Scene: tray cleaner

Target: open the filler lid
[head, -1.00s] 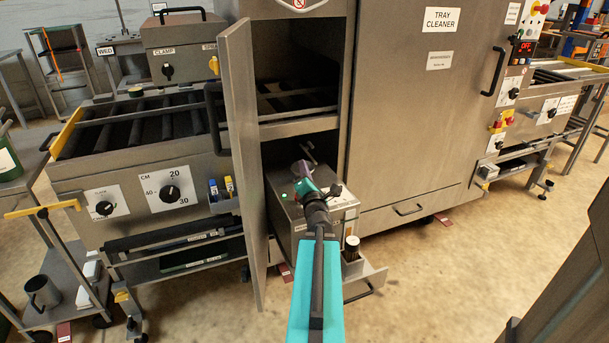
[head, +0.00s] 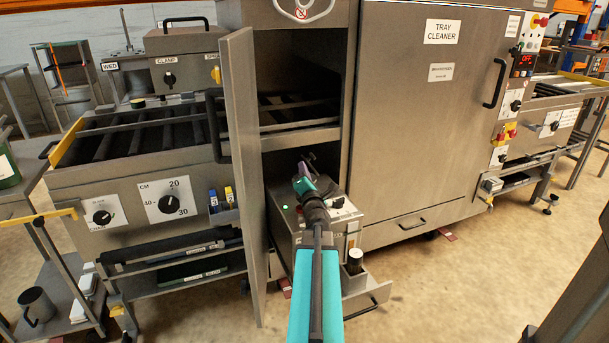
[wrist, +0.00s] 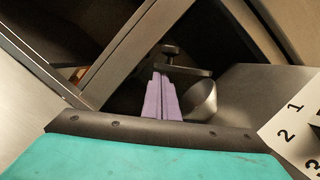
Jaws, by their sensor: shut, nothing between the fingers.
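The grey filler box (head: 285,225) sits in the lower bay of the open cabinet, with a green light on top. In the wrist view a dark flat piece with a knob (wrist: 171,50), seemingly the lid, shows just beyond my fingertips. A round grey cup-like neck (wrist: 201,98) is right of the fingers. I cannot tell how far the lid stands from the neck. My gripper (head: 302,170) is over the box top, its purple fingers (wrist: 160,75) shut and empty, close to the dark piece. Contact cannot be made out.
An open cabinet door (head: 243,180) stands just left of my arm. The cabinet shelf (head: 300,133) is above the gripper. A pulled-out drawer (head: 370,295) with a dark, pale-topped container (head: 354,262) is low on the right. The tray cleaner's large door (head: 425,130) is shut.

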